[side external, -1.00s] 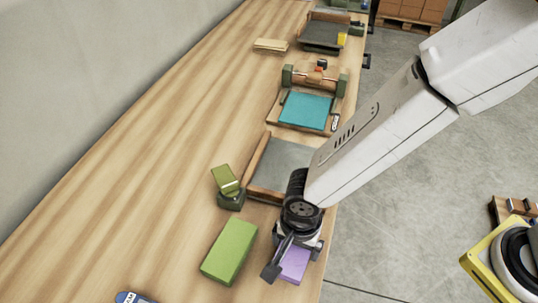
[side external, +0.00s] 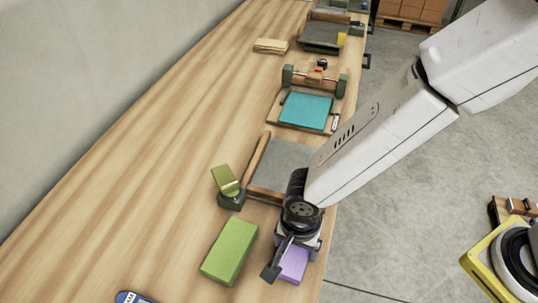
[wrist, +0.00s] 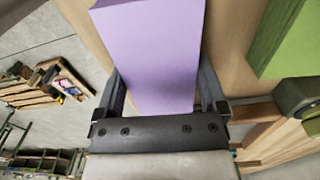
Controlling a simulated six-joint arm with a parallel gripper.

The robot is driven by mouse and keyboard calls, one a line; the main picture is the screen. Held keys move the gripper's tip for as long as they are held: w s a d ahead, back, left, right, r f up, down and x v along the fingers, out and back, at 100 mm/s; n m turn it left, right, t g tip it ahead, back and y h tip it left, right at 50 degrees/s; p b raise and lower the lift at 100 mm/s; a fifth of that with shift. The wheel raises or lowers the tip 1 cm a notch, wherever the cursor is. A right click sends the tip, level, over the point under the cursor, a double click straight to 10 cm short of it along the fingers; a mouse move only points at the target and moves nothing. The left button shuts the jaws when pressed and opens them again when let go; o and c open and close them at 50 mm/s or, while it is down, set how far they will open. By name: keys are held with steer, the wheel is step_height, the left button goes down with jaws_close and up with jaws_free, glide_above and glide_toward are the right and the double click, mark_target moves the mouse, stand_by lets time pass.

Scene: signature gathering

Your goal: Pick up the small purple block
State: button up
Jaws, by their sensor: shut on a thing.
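The small purple block (side external: 293,263) is at the front right edge of the wooden table, partly hidden by my gripper (side external: 287,258) in the side view. In the wrist view the purple block (wrist: 152,50) lies between the two dark fingers of my gripper (wrist: 162,92), which is shut on it. In the side view the block looks to be at table level; I cannot tell whether it touches the table.
A green block (side external: 230,250) lies just left of my gripper. A dark green stand with a tilted olive top (side external: 228,186) and a grey wood-edged tray (side external: 283,167) are behind it. A teal board (side external: 306,111) is farther back. A blue object (side external: 132,298) is at the front.

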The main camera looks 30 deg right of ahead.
steer(key=shift+r, duration=0.1)
steer(key=shift+r, duration=0.65)
steer(key=s+d+r, duration=0.8)
steer(key=s+r, duration=0.3)
steer(key=shift+d+r, duration=0.25)
steer(key=shift+d, duration=0.1)
stand_by(0.5)
